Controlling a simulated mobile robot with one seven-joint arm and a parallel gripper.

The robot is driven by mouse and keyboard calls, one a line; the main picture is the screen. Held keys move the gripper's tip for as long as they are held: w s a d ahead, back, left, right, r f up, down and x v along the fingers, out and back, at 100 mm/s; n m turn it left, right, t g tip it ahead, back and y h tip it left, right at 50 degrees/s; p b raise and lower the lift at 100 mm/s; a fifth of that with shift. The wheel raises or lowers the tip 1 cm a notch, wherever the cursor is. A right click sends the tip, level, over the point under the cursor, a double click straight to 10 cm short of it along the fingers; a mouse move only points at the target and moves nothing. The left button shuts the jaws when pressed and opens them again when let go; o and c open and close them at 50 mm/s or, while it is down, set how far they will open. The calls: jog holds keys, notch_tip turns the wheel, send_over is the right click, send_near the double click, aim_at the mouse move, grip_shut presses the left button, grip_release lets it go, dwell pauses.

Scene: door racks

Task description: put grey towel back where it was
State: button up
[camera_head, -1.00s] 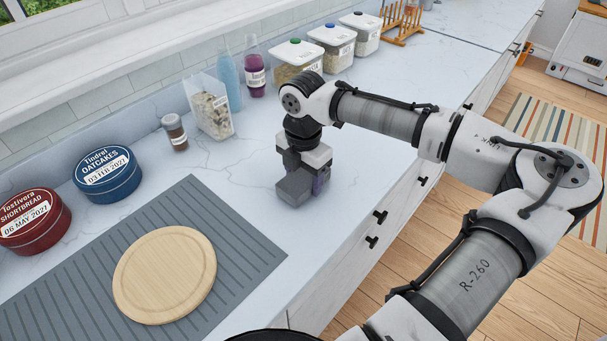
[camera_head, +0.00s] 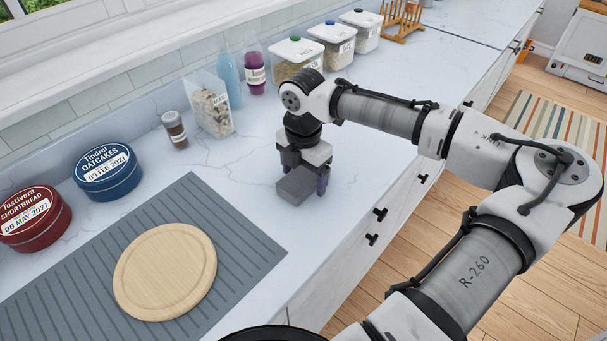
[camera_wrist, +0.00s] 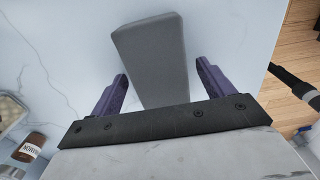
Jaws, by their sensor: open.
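The grey towel (camera_head: 295,187) is a folded, flat block on the pale marble counter, near its front edge. In the wrist view the grey towel (camera_wrist: 150,50) lies lengthwise, with its near end between the two purple fingers. My gripper (camera_head: 304,181) points down over it. My gripper (camera_wrist: 162,70) is open, with a visible gap between each finger and the towel's sides. The towel's near end is hidden behind the gripper's dark bar in the wrist view.
A grey ribbed mat (camera_head: 235,238) with a round wooden board (camera_head: 165,273) lies left of the towel. Tins, a spice jar (camera_head: 175,130), bottles and lidded containers (camera_head: 298,60) line the wall. Drawer handles (camera_head: 380,214) are below the counter's front edge.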

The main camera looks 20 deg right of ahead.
aim_at(303, 176)
notch_tip(303, 176, up, 12)
jog(key=b, duration=0.1)
jog(key=shift+b, duration=0.3)
jog(key=shift+f, duration=0.1)
